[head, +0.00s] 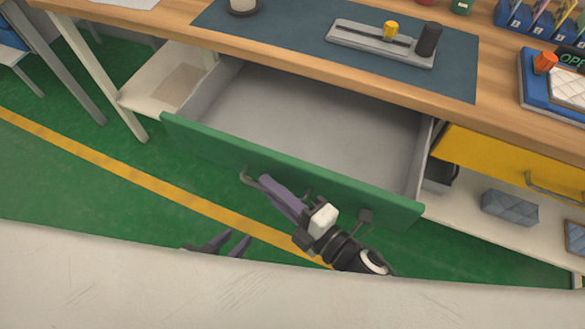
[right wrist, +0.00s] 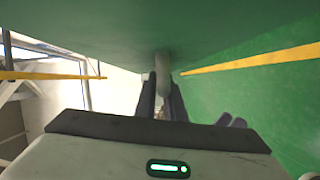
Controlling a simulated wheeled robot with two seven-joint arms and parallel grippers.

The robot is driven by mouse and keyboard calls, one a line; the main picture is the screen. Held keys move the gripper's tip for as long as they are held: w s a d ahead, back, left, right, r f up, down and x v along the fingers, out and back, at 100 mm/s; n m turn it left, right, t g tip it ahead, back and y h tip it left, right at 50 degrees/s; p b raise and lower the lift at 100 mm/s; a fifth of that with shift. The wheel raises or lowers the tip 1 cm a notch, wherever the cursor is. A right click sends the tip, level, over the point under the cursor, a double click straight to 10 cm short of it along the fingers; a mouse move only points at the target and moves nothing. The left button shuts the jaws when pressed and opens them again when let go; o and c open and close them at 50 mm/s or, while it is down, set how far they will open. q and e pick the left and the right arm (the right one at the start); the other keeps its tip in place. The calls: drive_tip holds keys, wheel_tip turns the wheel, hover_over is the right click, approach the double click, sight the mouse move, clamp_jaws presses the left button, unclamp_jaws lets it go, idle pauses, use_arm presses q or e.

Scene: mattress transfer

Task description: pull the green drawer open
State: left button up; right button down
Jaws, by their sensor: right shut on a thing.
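The green drawer (head: 300,168) is pulled well out from under the workbench, and its grey inside looks empty. Its front also fills the top of the right wrist view (right wrist: 230,30). A grey bar handle (head: 246,177) is on the front, partly hidden by my right gripper (head: 264,182). The right gripper's purple fingers are shut on the handle, which shows between them in the right wrist view (right wrist: 162,66). My left gripper (head: 238,238) is lower, apart from the drawer, with its fingers apart and nothing seen between them. Its base is hidden behind a pale surface.
The wooden workbench (head: 330,62) carries a blue-grey mat (head: 290,30) and a grey fixture (head: 370,42). A closed yellow drawer (head: 500,160) is right of the green one. A lower shelf (head: 465,215) holds a grey block (head: 510,207). Green floor with a yellow line lies in front.

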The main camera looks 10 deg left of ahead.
use_arm(q)
drive_tip(key=shift+s+f, duration=0.2)
drive_tip(key=shift+s, duration=0.35)
use_arm(e)
drive_tip(key=shift+s+a, duration=0.15)
drive_tip(key=shift+s, duration=0.5)
use_arm(q)
drive_tip(key=shift+d+r, duration=0.1)
drive_tip(key=shift+d, duration=0.05)
drive_tip(key=shift+w+r, duration=0.1)
use_arm(e)
drive_tip(key=c, duration=1.8)
unclamp_jaws()
drive_tip(key=shift+c, duration=0.2)
use_arm(q)
drive_tip(key=shift+w+b, duration=0.25)
drive_tip(key=shift+b, duration=0.05)
use_arm(e)
drive_tip(key=f+v, duration=0.1)
drive_tip(key=v, duration=0.9)
drive_tip(key=shift+r, duration=0.45)
use_arm(q)
drive_tip(key=shift+s+d, duration=0.1)
use_arm(e)
drive_tip(key=shift+s, duration=0.1)
